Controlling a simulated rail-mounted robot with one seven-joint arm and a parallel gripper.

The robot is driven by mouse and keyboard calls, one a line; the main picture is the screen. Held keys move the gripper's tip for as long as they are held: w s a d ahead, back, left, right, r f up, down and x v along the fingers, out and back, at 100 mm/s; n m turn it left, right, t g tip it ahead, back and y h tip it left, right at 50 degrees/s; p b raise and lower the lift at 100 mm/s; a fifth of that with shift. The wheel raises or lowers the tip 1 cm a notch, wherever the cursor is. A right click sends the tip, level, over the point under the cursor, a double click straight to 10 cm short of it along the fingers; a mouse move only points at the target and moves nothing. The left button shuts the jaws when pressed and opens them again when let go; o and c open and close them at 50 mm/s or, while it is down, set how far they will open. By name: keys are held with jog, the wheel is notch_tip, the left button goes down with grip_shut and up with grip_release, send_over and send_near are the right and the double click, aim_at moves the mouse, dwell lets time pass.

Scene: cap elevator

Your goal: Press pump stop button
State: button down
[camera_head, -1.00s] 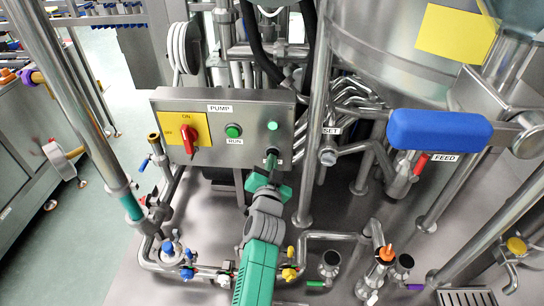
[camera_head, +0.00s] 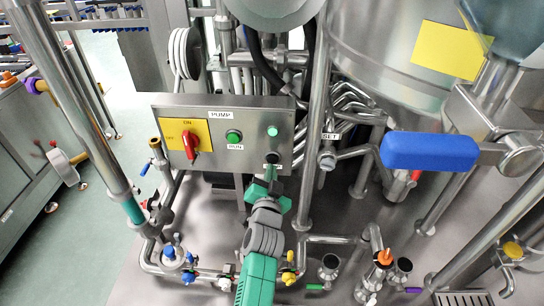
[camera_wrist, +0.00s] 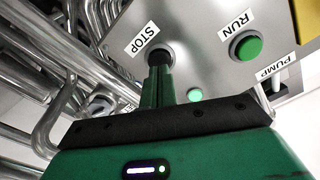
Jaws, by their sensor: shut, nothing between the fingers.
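The pump control box (camera_head: 232,160) is a grey metal panel with a PUMP label. Its stop button (camera_head: 272,157) is a dark round button at the lower right. In the wrist view the black stop button (camera_wrist: 160,55) sits beside the STOP label (camera_wrist: 145,37). My gripper (camera_head: 271,172) is green and grey, with its narrow fingers shut and empty. In the wrist view the shut fingertips (camera_wrist: 159,72) overlap the lower edge of the button. I cannot tell whether they touch it. The STOP label is not readable in the head view.
A green RUN button (camera_head: 234,136), a red rotary switch (camera_head: 190,145) on a yellow plate and a green lamp (camera_head: 272,131) share the panel. A vertical pipe (camera_head: 315,130) stands just to the right. A blue handle (camera_head: 430,151) is farther right. Pipes and valves lie below.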

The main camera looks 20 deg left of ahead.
jog(key=p+v, duration=0.1)
jog(key=v, duration=0.2)
jog(key=shift+p, duration=0.4)
